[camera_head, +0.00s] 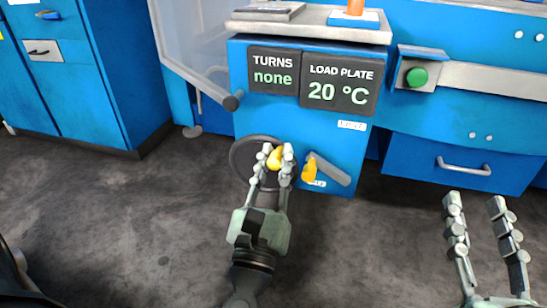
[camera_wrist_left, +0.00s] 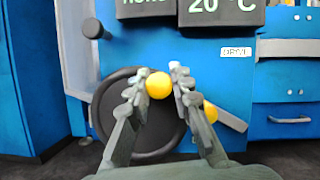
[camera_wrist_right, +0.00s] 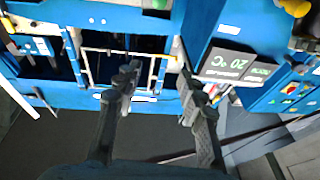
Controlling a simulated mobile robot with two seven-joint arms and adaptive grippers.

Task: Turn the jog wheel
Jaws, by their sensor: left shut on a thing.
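The jog wheel (camera_head: 240,155) is a dark round disc on the front of the blue machine, below the displays. It also shows in the left wrist view (camera_wrist_left: 112,112). Its yellow knob (camera_head: 275,158) sits between the fingertips of my left gripper (camera_head: 274,157). My left gripper is shut on the knob, which also shows in the left wrist view (camera_wrist_left: 158,85). One display (camera_head: 273,70) reads TURNS none, and another (camera_head: 339,83) reads LOAD PLATE 20 °C. My right gripper (camera_head: 475,203) is open and empty at the lower right, away from the wheel.
A grey lever with a yellow grip (camera_head: 309,171) is just right of the wheel. A green button (camera_head: 416,77) is on the right. The floor (camera_head: 110,230) in front is clear.

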